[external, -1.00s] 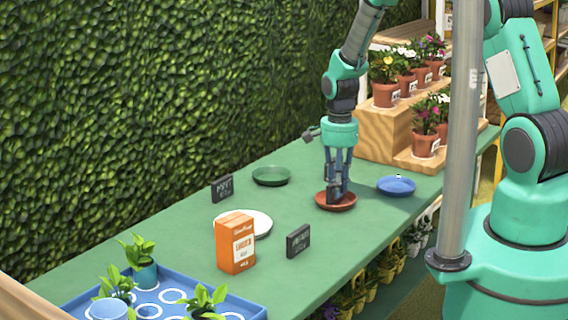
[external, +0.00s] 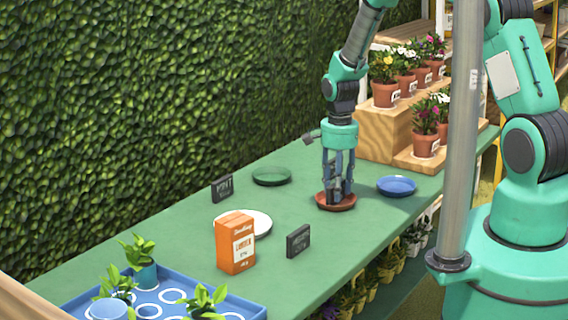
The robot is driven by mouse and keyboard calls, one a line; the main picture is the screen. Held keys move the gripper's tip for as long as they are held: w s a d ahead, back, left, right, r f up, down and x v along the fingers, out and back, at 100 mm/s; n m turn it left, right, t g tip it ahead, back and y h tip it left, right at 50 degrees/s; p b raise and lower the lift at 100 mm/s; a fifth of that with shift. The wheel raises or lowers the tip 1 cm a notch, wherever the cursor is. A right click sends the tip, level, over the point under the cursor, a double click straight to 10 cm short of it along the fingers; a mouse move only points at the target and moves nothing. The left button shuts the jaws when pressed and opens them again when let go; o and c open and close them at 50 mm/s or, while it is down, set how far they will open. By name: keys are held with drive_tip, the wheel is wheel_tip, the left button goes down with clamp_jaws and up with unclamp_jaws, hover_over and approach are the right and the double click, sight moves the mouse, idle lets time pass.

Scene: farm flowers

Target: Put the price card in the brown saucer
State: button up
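The brown saucer (external: 336,205) lies on the green table, left of the blue saucer. My gripper (external: 337,194) points straight down over it, with its fingertips low at the saucer. The fingers stand apart, open. Whether a card lies between or under them I cannot tell, as the dark fingers hide the saucer's middle. One dark card with pale lettering (external: 222,188) stands at the back left of the table. Another dark card (external: 298,241) stands near the front edge, right of the orange box.
A blue saucer (external: 396,186), a green saucer (external: 271,176) and a white plate (external: 257,222) lie around. The orange box (external: 235,243) stands before the plate. A blue tray (external: 245,305) with plants is front left. Wooden steps (external: 383,132) hold potted flowers behind my gripper.

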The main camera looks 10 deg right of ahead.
wheel_tip(320, 180, up, 12)
drive_tip(key=p, duration=0.1)
drive_tip(key=shift+p, duration=0.4)
drive_tip(key=shift+r, duration=0.1)
idle(0.8)
drive_tip(key=s+d+r+n+t, duration=0.1)
drive_tip(key=s+d+r, duration=0.3)
drive_tip(key=r, duration=0.5)
drive_tip(key=s+d+r+n+t, duration=0.15)
drive_tip(key=s+d+r, duration=0.25)
drive_tip(key=r, duration=0.6)
drive_tip(key=s+d+r+n, duration=0.2)
drive_tip(key=s+d+r, duration=0.15)
drive_tip(key=r, duration=0.55)
drive_tip(key=s+d+r+n+t, duration=0.1)
drive_tip(key=s+d+r, duration=0.2)
drive_tip(key=s, duration=0.5)
drive_tip(key=s+d+r+n+t, duration=0.1)
drive_tip(key=s+d+r, duration=0.3)
drive_tip(key=s, duration=0.4)
drive_tip(key=s+d+r+n+t, duration=0.1)
drive_tip(key=s+d+r+n, duration=0.1)
drive_tip(key=s, duration=0.7)
drive_tip(key=shift+d+r, duration=0.7)
drive_tip(key=shift+r, duration=0.1)
